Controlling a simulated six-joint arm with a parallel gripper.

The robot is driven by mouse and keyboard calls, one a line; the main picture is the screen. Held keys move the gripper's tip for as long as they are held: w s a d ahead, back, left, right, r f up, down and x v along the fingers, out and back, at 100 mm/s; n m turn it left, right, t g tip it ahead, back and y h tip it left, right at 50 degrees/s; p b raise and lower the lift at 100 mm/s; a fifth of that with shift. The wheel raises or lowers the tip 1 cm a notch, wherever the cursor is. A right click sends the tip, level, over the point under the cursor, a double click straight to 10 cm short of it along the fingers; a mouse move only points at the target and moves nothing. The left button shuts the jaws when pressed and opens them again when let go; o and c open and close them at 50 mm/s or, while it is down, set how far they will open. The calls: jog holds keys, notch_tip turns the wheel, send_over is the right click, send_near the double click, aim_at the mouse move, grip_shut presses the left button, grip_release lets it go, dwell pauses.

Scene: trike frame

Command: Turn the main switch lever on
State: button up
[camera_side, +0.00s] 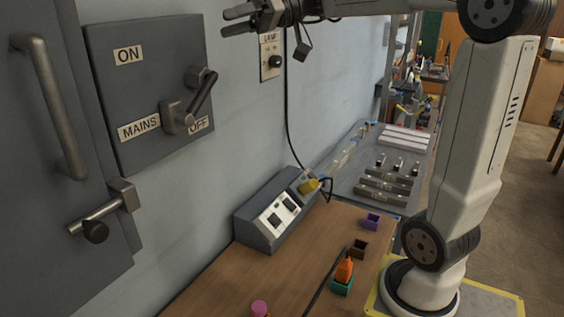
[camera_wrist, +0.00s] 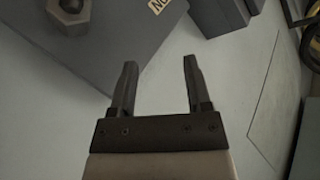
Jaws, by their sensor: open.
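The main switch is a dark grey panel (camera_side: 150,75) on the wall with labels ON, MAINS and OFF. Its lever (camera_side: 190,102) has a grey hub and a dark handle that slants up to the right, just above the OFF label. My gripper (camera_side: 229,22) is open and empty, in front of the wall at the top, right of the panel's upper edge and apart from the lever. In the wrist view my gripper (camera_wrist: 158,72) has its two dark fingers spread. Part of the panel (camera_wrist: 118,45) and a hexagonal hub (camera_wrist: 70,12) show beyond them.
A grey cabinet door (camera_side: 45,150) with a long handle stands left of the panel. A small labelled plate (camera_side: 270,62) with a knob is on the wall at right. Below, a switch box (camera_side: 275,212) and small coloured blocks sit on the wooden bench (camera_side: 225,285).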

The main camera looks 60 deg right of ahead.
aim_at(202, 89)
jog(key=w+a+n+g+h, duration=0.3)
jog(key=a+n+g+h, duration=0.3)
jog(key=n+h, duration=0.8)
jog(key=shift+n+g+y, duration=0.3)
jog(key=shift+n+y, duration=0.3)
jog(key=shift+n, duration=0.1)
jog(key=f, duration=0.2)
jog(key=d+f, duration=0.1)
jog(key=f, duration=0.1)
jog(key=shift+w+f, duration=0.15)
jog(key=shift+f, duration=0.15)
jog(key=shift+w+a+f, duration=0.1)
jog(key=shift+w+f, duration=0.1)
jog(key=shift+f, duration=1.1)
jog(key=shift+w+f, duration=0.2)
jog(key=shift+f, duration=1.05)
jog(key=shift+w+a+f, duration=0.1)
jog(key=shift+w+f, duration=0.1)
jog(key=shift+f, duration=1.1)
grip_shut()
